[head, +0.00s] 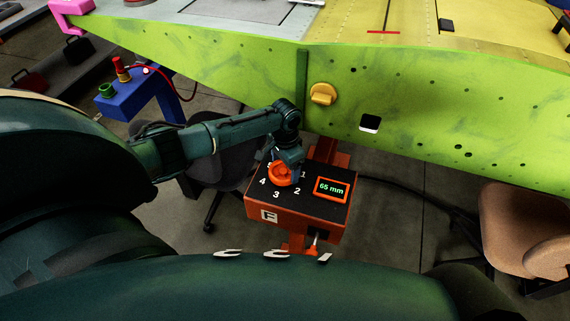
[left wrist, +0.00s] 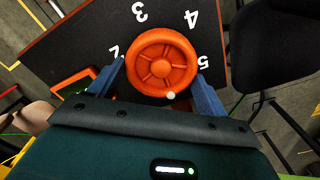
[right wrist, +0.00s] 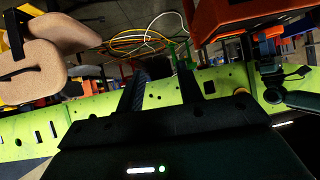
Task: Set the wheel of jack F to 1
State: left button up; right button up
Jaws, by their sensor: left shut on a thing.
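Jack F is an orange box with a black top (head: 322,212), a white F plate and a display (head: 331,189) reading 65 mm. Its orange spoked wheel (left wrist: 162,62) is ringed by numbers; 2, 3, 4 and 5 show in the left wrist view, and 1 (head: 303,174) shows in the head view. A white dot (left wrist: 171,96) on the wheel's rim lies on the side nearest my left palm, between the fingers. My left gripper (left wrist: 162,75) is shut on the wheel, a blue finger on each side. My right gripper (right wrist: 163,76) is open and empty, away from the jack.
The green wing edge (head: 430,110) with a yellow knob (head: 323,94) runs above and behind the jack. A blue stand (head: 135,97) and a dark chair (head: 218,160) are at left. A tan chair (head: 525,222) is at right. A cable runs right from the jack.

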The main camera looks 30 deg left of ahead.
pick_arm(q)
jog(key=m+p, duration=0.1)
jog(key=m, duration=0.4)
jog(key=shift+s+d, duration=0.1)
jog(key=shift+d, duration=0.05)
jog(key=m, duration=0.6)
jog(key=shift+s+d, duration=0.1)
jog(key=shift+s, duration=0.05)
dwell(0.4)
jog(key=o, duration=1)
notch_tip(320, 180, up, 13)
jog(key=p, duration=0.1)
dwell(0.4)
